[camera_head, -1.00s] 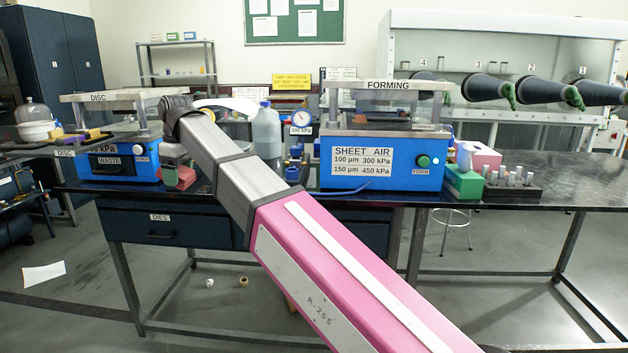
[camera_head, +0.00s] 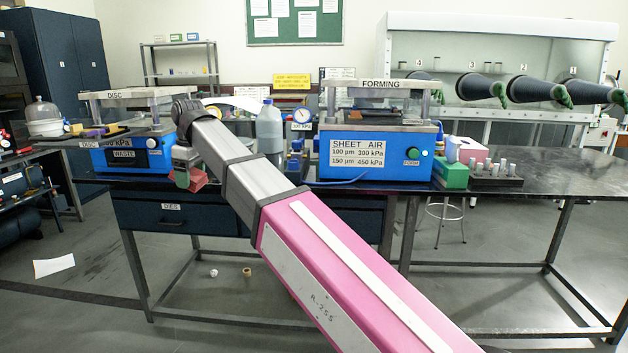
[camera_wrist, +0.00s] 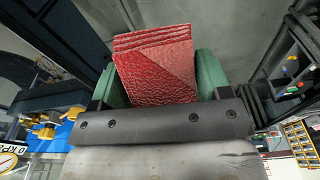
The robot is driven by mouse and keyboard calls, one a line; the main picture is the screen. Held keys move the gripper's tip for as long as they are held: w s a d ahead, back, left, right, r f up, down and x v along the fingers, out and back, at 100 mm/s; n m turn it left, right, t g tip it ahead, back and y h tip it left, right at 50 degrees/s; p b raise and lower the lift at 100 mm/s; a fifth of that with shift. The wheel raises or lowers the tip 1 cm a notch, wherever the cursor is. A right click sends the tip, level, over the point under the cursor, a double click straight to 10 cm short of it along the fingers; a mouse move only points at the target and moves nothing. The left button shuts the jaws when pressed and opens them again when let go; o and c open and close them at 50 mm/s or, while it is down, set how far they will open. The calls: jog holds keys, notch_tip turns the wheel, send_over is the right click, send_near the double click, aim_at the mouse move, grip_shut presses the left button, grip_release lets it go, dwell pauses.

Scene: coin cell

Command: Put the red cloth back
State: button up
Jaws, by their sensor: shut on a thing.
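The red cloth (camera_wrist: 155,65) is folded in several layers and sits between the two green fingers of my gripper (camera_wrist: 160,80) in the wrist view. In the head view the cloth (camera_head: 197,180) shows as a small red patch at the end of my arm. My gripper (camera_head: 183,178) is shut on it there, in front of the bench's front edge and above the drawer marked DIES. Grey floor shows past the cloth in the wrist view. The cloth's far side is hidden.
The blue DISC press (camera_head: 135,155) stands left of my gripper and the blue FORMING press (camera_head: 375,155) to the right. A grey bottle (camera_head: 269,130) stands between them. A green box (camera_head: 451,175) and a dark vial rack (camera_head: 495,181) sit further right. The bench's right end (camera_head: 570,185) is clear.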

jog(key=w+d+f+m, duration=0.3)
jog(key=d+f, duration=0.1)
jog(key=d, duration=0.5)
jog(key=w+d+f+m, duration=0.3)
jog(key=w+d+f, duration=0.1)
jog(key=d, duration=0.6)
jog(key=w+d+f+m, duration=0.2)
jog(key=w+d+f, duration=0.15)
jog(key=d, duration=0.55)
jog(key=s+d+f+m, duration=0.1)
jog(key=d+f+m, duration=0.1)
jog(key=d, duration=0.6)
jog(key=s+d+f+m+h, duration=0.1)
jog(key=d+f+m, duration=0.2)
jog(key=d, duration=0.6)
jog(key=s+d+f+m+t, duration=0.1)
jog(key=d+f+m, duration=0.2)
jog(key=d, duration=0.5)
jog(key=shift+d+f, duration=0.2)
jog(key=shift+f, duration=0.3)
